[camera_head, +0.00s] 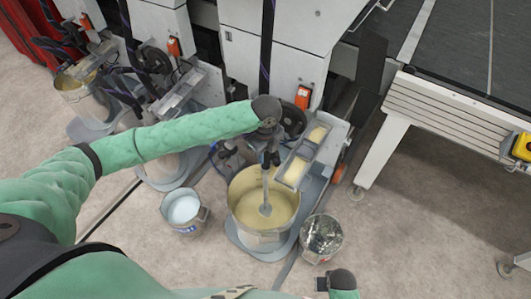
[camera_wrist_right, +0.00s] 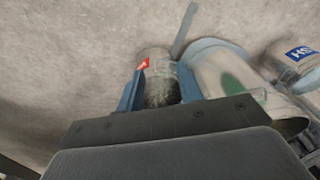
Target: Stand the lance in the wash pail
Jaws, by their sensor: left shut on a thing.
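The lance (camera_head: 265,190) is a grey rod with a round disc at its lower end. My left gripper (camera_head: 268,156) is shut on its upper part and holds it upright over the large metal bucket (camera_head: 262,239) of yellowish liquid. The disc is inside the bucket's rim; I cannot tell whether it touches the liquid. The wash pail (camera_head: 184,212), small and metal with pale bluish liquid and a blue label, stands to the left; its side shows in the right wrist view (camera_wrist_right: 296,66). My right gripper (camera_head: 322,284) is open and empty; its blue fingers (camera_wrist_right: 160,92) show in the wrist view.
A small metal pail with dark contents (camera_head: 322,236) stands right of the large bucket and appears beyond my right fingers. A tray with pale blocks (camera_head: 299,166) juts out above the bucket's back right. Machine cabinets (camera_head: 275,48) stand behind. The front floor is clear.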

